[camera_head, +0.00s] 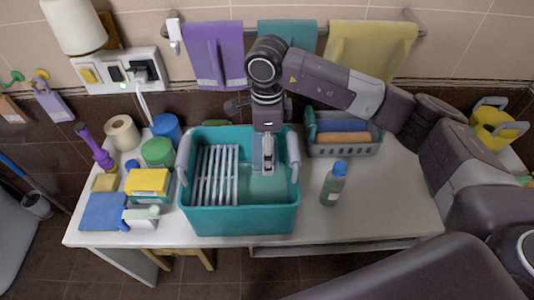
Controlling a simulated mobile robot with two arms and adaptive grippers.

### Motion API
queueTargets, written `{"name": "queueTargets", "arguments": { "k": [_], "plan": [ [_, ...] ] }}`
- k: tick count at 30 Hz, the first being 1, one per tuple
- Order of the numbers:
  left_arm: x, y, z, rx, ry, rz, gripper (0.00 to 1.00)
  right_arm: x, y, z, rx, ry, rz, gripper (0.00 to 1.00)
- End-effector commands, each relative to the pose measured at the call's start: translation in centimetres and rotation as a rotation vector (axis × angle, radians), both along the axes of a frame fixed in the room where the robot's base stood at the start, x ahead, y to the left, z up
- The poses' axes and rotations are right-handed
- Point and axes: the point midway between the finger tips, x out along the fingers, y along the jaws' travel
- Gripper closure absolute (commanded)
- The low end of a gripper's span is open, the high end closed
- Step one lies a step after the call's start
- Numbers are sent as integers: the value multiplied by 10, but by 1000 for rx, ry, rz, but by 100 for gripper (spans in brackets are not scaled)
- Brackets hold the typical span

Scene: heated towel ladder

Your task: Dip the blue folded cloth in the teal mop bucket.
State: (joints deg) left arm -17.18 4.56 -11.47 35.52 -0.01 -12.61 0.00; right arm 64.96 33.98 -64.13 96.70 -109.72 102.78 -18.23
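The teal mop bucket (245,222) stands on the middle of the white table. It has a white slatted rack in its left half and grey handles at its sides. A flat blue folded cloth (101,213) lies at the table's front left corner. My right gripper (268,166) points down over the right half of the bucket, its tip within the bucket's outline. I cannot tell whether its fingers are apart or whether it holds anything. The cloth is well to its left, apart from it. My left gripper is not in view.
A grey basket (343,149) with rolled cloths and a green bottle (334,184) stand right of the bucket. A yellow-topped box (148,183), tubs and a paper roll (122,132) crowd the left. Towels (214,55) hang behind. The table's front right is clear.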

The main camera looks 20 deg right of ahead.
Motion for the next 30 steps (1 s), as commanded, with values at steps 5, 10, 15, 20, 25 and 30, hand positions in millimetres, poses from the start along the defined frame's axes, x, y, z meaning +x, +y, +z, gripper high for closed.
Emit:
{"name": "queueTargets", "arguments": {
  "k": [5, 10, 15, 20, 25, 30],
  "plan": [
    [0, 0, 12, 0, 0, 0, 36, 0, 0, 23, 1, 0, -1, 48],
    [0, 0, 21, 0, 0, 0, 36, 1, 0, 42, 1, -1, -1, 48],
    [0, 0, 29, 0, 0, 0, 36, 0, 0, 61, 1, -1, 0, 48],
    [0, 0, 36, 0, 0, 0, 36, 0, 0, 77, 1, 0, 0, 48],
    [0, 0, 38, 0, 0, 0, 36, 0, 0, 83, 0, 1, 0, 48],
    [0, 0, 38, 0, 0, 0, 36, 0, 0, 82, 0, 1, 0, 48]
  ]
}}
